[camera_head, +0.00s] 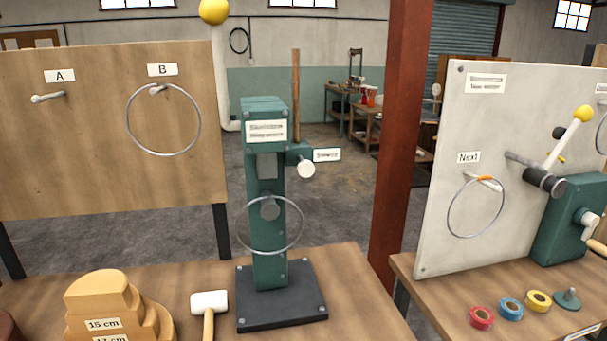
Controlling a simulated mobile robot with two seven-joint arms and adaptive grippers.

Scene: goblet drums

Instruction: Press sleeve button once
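A green press-like machine (265,185) stands upright on a dark base plate (281,311) on the wooden table, near the middle of the view. A round white knob or button (306,168) sticks out at its right side, just below a small white label (327,155) whose text is too small to read surely. A metal ring (270,250) hangs at a grey peg (270,208) on the machine's front. Neither of my grippers is in view, and nothing touches the machine's button.
A white-headed mallet (209,304) and stacked wooden blocks (104,295) lie left of the base. A brown board (90,130) with pegs and a ring stands behind left. A red post (400,130) and a white panel (470,170) with a lever stand right. Coloured tape rolls (510,308) lie there.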

